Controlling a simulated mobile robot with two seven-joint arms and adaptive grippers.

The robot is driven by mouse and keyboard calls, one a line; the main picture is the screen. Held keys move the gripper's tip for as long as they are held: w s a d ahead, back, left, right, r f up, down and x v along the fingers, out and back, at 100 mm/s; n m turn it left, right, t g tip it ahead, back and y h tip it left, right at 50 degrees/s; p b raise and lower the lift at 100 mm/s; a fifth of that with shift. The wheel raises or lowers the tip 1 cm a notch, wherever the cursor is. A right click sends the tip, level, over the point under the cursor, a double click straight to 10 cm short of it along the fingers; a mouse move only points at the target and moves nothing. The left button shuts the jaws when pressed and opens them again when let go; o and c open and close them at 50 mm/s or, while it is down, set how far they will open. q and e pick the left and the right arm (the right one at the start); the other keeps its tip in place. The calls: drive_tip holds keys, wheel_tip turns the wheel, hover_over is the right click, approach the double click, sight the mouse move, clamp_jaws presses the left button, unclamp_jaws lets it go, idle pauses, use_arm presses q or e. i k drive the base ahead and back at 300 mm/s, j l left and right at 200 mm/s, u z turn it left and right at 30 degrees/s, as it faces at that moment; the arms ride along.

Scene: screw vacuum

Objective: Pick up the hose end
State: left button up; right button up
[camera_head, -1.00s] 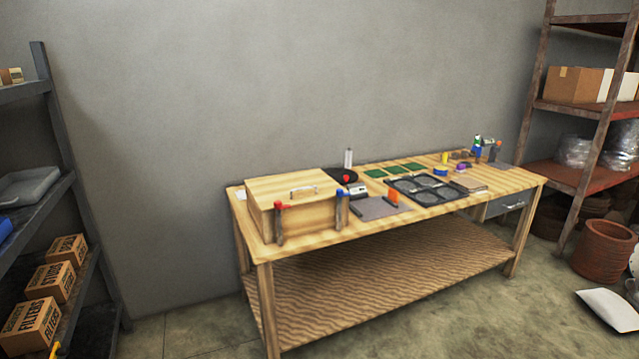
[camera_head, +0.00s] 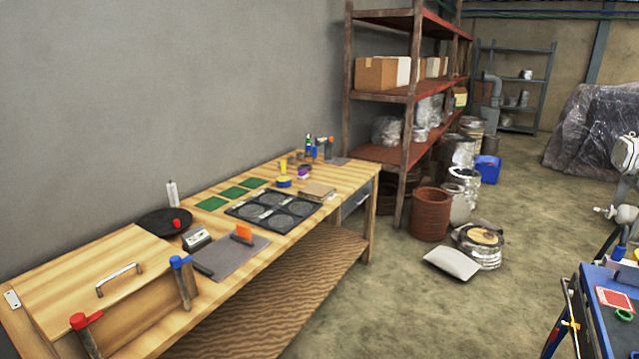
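I cannot make out a hose end or a hose anywhere in the head view. Neither of my grippers shows in it. At the right edge is a white machine part (camera_head: 626,152) with a pale fitting (camera_head: 618,213) below it; both are cut off by the frame, and I cannot tell whether they belong to a vacuum.
A wooden workbench (camera_head: 345,190) with a wooden box (camera_head: 75,290) and tools runs along the left wall. A blue table (camera_head: 600,330) is lower right. Open floor lies between.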

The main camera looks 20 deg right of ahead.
sight(618, 252)
drive_tip(key=i+l+z, duration=0.15)
drive_tip(key=i+z, duration=0.55)
drive_tip(key=z, duration=0.15)
drive_tip(key=i+z, duration=0.7)
drive_tip(key=i, duration=0.5)
drive_tip(key=i+z, duration=0.25)
drive_tip(key=i, duration=0.5)
drive_tip(key=z, duration=0.4)
drive_tip(key=i+j+z, duration=0.1)
drive_tip(key=z, duration=0.25)
drive_tip(key=i+z, duration=0.1)
drive_tip(key=z, duration=0.3)
drive_tip(key=j+z, duration=0.1)
drive_tip(key=z, duration=0.3)
